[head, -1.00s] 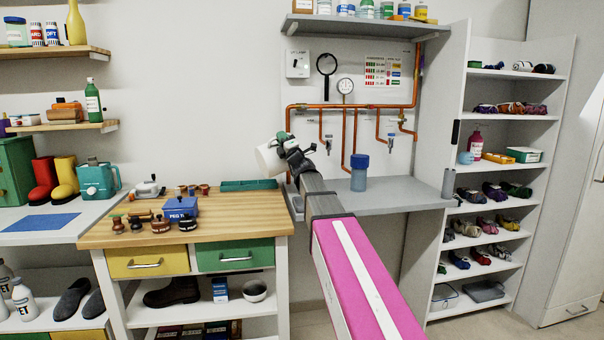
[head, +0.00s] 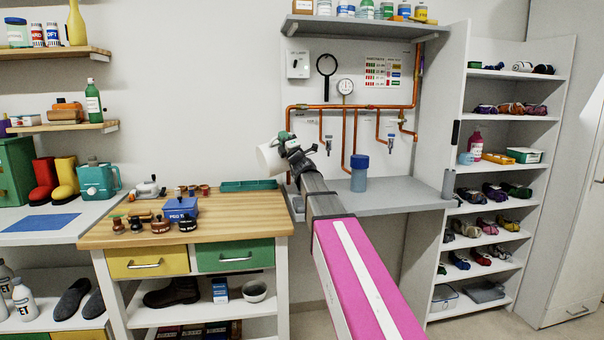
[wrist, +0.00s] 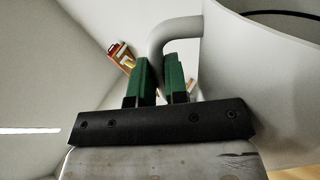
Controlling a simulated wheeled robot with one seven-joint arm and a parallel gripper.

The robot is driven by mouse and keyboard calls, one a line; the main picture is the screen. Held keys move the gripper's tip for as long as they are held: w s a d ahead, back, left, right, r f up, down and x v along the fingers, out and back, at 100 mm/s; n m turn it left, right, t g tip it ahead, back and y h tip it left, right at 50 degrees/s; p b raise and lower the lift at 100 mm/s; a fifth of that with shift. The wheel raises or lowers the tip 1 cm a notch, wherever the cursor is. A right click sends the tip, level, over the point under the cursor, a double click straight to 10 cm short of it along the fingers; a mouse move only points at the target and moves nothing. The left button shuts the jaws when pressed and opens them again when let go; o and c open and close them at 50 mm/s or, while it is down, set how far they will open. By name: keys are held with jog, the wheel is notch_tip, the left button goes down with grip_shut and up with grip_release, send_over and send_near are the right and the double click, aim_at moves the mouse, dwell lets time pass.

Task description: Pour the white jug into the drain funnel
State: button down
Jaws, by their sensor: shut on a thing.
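The white jug (head: 269,158) is in the air above the right end of the wooden bench, in front of the wall, and looks tilted. My gripper (head: 286,141) is at its right side. In the wrist view, the green fingers of my gripper (wrist: 160,80) are shut on the jug's curved handle (wrist: 176,35). The jug's body (wrist: 255,75) fills the right of that view, with its open rim at the top right. What is inside the jug is hidden. I cannot make out the drain funnel; my arm covers part of the grey counter.
The grey counter (head: 400,196) holds a blue-capped container (head: 360,172) right of my arm. Copper pipes (head: 345,107) with taps run along the wall behind. The wooden bench (head: 220,215) carries a blue box (head: 181,208), several stampers and a green tray (head: 248,185).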

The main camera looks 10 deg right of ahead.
jog(key=shift+w+d+r+m+t+h+b, duration=0.2)
jog(key=shift+d+r+m+t+h, duration=0.1)
jog(key=shift+d+m+h, duration=0.25)
jog(key=shift+w+d+r+m+t+h+b, duration=0.1)
jog(key=shift+d+r+m+t+h+b, duration=0.2)
jog(key=shift+d+m, duration=0.35)
dwell(2.0)
